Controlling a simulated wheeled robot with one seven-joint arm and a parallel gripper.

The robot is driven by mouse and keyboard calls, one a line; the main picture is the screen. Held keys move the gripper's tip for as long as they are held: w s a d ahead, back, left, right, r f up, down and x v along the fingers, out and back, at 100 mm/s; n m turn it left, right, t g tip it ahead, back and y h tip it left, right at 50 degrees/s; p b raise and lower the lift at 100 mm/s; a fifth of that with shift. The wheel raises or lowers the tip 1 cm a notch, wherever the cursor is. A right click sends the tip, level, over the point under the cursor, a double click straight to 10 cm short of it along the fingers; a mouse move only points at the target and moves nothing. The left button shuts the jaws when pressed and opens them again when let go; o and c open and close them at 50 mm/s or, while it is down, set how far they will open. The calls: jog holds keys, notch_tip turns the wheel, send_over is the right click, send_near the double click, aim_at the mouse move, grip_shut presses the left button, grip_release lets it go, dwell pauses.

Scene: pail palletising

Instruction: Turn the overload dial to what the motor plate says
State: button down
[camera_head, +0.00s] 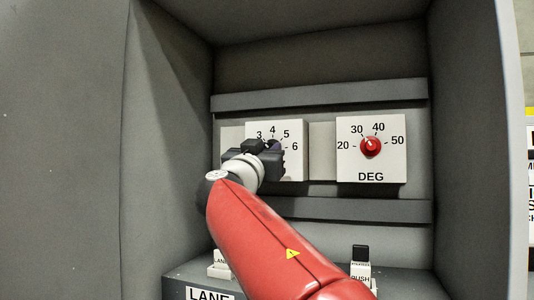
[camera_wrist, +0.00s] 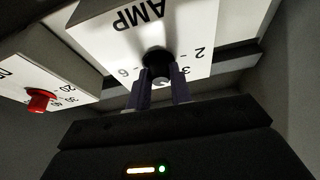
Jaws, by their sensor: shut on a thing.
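The overload dial is a white plate (camera_head: 294,168) on the back panel of a grey cabinet, with 3, 4, 5 and 6 readable in the head view. In the wrist view the plate (camera_wrist: 200,25) reads AMP and shows upside down. Its dark knob (camera_wrist: 157,58) sits between the fingers. My gripper (camera_head: 270,147) is shut on this knob, and its fingers (camera_wrist: 160,84) also show in the wrist view. The knob's pointer is hidden, so its setting cannot be read. No motor plate can be made out in either view.
A second dial plate (camera_head: 371,160) marked DEG, with a red knob (camera_head: 370,146), is just right of the AMP dial. Below are a ledge with a LANE label (camera_head: 208,295) and a dark-topped switch (camera_head: 361,255). The cabinet walls (camera_head: 165,130) enclose the arm's sides.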

jog(key=shift+d+r+n+t+y+b, duration=0.15)
jog(key=shift+n+y+b, duration=0.25)
jog(key=shift+n+y, duration=0.95)
jog(key=shift+f+n+t+y+b, duration=0.1)
jog(key=shift+n+y+b, duration=0.35)
jog(key=shift+n, duration=1.75)
jog(key=shift+d+r+n+t+y+b, duration=0.15)
jog(key=shift+n+y+b, duration=0.2)
jog(key=shift+n+y, duration=1)
jog(key=shift+a+f+n+h, duration=0.15)
jog(key=shift+n+h, duration=0.1)
jog(key=shift+n, duration=0.45)
jog(key=c, duration=1.3)
grip_release()
jog(key=shift+o, duration=0.2)
